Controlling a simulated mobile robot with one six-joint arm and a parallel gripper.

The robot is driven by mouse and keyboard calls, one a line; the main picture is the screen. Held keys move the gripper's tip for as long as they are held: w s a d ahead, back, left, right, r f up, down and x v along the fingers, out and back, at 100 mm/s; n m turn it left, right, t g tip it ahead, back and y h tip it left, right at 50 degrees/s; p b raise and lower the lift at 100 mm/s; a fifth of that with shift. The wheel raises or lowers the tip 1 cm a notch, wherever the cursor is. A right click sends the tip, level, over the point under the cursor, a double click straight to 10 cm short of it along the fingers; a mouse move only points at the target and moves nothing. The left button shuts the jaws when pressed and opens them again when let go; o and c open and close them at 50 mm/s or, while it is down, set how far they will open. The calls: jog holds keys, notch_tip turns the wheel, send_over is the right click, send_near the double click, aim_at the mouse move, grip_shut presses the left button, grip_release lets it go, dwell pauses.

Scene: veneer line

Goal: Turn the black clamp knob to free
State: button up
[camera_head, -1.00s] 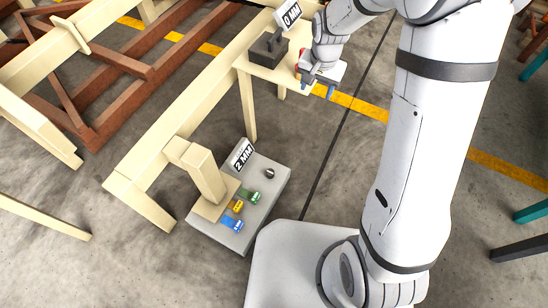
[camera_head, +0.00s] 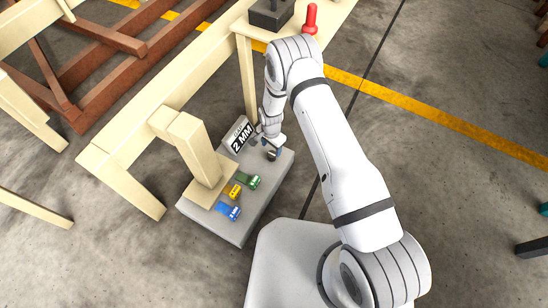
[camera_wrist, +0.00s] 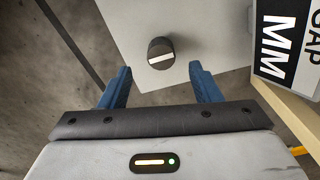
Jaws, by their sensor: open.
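The black clamp knob (camera_wrist: 161,52) is a short dark cylinder with a white stripe across its top, standing on the grey block (camera_wrist: 125,18). In the head view the knob (camera_head: 271,155) is near the block's right corner, partly hidden by my gripper. My gripper (camera_wrist: 160,80) is open and empty; its two blue fingers are apart. In the wrist view the knob lies just ahead of the fingertips, between their lines, and I see no contact. The stripe runs nearly left to right in the wrist view.
A "2 MM" sign (camera_head: 239,135) stands close to the knob; it also shows in the wrist view (camera_wrist: 287,40). Blue (camera_head: 229,211), yellow (camera_head: 233,191) and green (camera_head: 249,181) labelled pieces lie on the block beside a cream post (camera_head: 195,148). A red piece (camera_head: 310,18) stands on the upper table.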

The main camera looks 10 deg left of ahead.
aim_at(271, 155)
notch_tip(271, 155, down, 7)
jog(key=shift+r+b, duration=0.1)
jog(key=shift+b, duration=1)
jog(key=shift+c, duration=0.5)
